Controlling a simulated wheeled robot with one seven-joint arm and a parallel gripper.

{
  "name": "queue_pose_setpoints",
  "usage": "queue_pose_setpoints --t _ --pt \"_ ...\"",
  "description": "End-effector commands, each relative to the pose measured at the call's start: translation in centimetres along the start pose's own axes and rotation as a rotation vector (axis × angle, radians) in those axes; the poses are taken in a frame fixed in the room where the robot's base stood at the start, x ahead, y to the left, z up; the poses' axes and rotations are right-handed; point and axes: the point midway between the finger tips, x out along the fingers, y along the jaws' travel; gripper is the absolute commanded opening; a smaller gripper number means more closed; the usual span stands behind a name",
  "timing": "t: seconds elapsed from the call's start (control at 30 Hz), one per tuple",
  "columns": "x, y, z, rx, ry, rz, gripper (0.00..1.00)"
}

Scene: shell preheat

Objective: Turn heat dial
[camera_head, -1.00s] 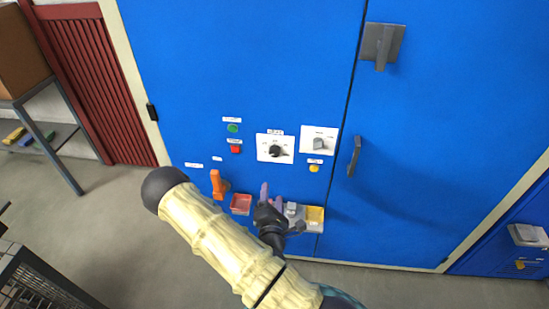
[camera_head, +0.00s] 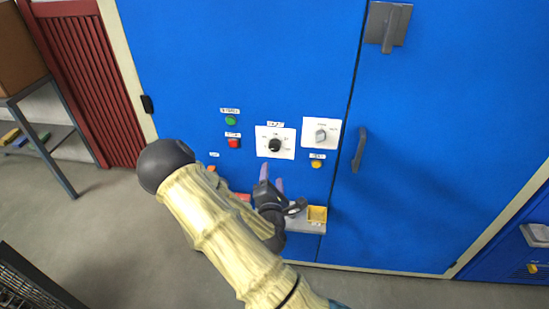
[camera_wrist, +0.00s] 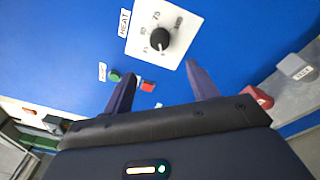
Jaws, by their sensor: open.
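The heat dial (camera_head: 274,145) is a black round knob on a white plate (camera_head: 287,151) on the blue cabinet front. In the wrist view the dial (camera_wrist: 160,39) sits upper middle, with numbers around it and a label reading HEAT. My gripper (camera_head: 270,184) is just below the dial plate, with its two purple fingers pointing up toward it. In the wrist view my gripper (camera_wrist: 158,80) is open and empty, its fingers spread below the dial and not touching it.
A white switch plate (camera_head: 321,132) is right of the dial, with a yellow button (camera_head: 316,164) below. Green (camera_head: 230,121) and red (camera_head: 234,143) buttons are on the left. A grey shelf with a yellow bin (camera_head: 317,214) is below. A door handle (camera_head: 359,150) sticks out at right.

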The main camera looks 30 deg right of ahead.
Motion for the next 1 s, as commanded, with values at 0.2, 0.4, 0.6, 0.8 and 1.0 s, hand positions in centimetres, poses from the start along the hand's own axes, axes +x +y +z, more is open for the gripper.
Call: queue_pose_setpoints --t 0.2,0.4,0.6,0.8,1.0 --pt "0.6 -0.5 -0.1 0.001 -0.001 0.000 0.58" --pt "4.3 0.0 0.3 0.001 -0.001 0.000 0.58" --pt "7.8 0.0 0.3 0.001 -0.001 0.000 0.58" --pt "10.8 -0.1 0.2 0.001 0.000 -0.001 0.58" --pt "12.1 -0.1 0.1 -0.001 0.002 -0.002 0.58"
